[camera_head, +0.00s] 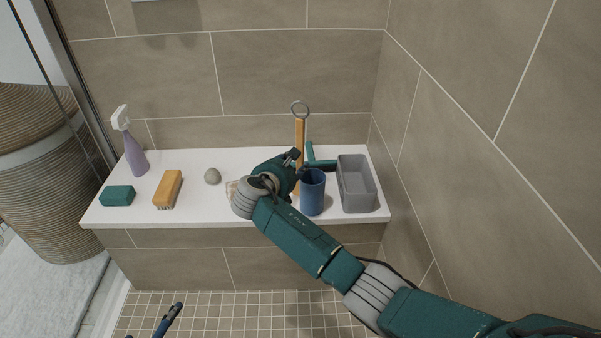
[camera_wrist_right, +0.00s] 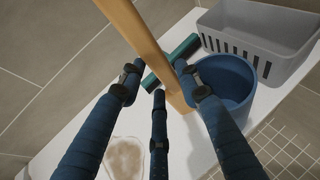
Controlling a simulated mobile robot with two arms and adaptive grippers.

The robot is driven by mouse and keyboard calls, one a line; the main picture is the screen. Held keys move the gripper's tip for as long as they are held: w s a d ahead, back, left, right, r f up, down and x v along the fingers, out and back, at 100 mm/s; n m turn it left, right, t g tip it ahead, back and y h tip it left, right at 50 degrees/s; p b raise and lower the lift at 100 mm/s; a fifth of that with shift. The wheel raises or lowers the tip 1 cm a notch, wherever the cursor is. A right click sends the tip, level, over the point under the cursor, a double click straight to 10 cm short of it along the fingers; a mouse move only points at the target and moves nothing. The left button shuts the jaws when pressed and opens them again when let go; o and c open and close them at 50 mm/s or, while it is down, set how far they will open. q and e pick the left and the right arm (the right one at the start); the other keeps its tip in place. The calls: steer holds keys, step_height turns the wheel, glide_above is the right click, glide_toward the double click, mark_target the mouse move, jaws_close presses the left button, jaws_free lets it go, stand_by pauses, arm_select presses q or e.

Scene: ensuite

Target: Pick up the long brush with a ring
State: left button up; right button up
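The long brush has a wooden handle (camera_head: 299,138) with a metal ring (camera_head: 300,108) at its top. It stands upright on the white ledge, its lower part hidden behind my right gripper in the head view. My right gripper (camera_head: 294,160) is close beside the handle. In the right wrist view the handle (camera_wrist_right: 146,40) runs between the spread fingers of my right gripper (camera_wrist_right: 160,88), which look open and not closed on it. Of my left gripper (camera_head: 170,318), only a blue finger part shows at the bottom of the head view.
A blue cup (camera_head: 312,192), a teal squeegee (camera_head: 322,164) and a grey basket (camera_head: 356,186) stand close by on the right. A stone (camera_head: 212,176), yellow brush (camera_head: 168,188), teal sponge (camera_head: 117,196) and spray bottle (camera_head: 134,152) are left on the ledge (camera_head: 200,217). A tiled wall stands behind.

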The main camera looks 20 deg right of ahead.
mark_target(297, 163)
steer(key=b+x, duration=0.1)
steer(key=x, duration=0.2)
steer(key=shift+w+d+f, duration=0.1)
arm_select(q)
steer(key=w+d+r+t+h, duration=0.1)
steer(key=w+d+r+t, duration=0.1)
steer(key=w+r+t, duration=0.2)
step_height(297, 163, up, 2)
steer(key=shift+w+r, duration=0.15)
steer(key=shift+w, duration=0.4)
steer(key=shift+d, duration=0.1)
arm_select(e)
steer(key=shift+c, duration=0.3)
jaws_close()
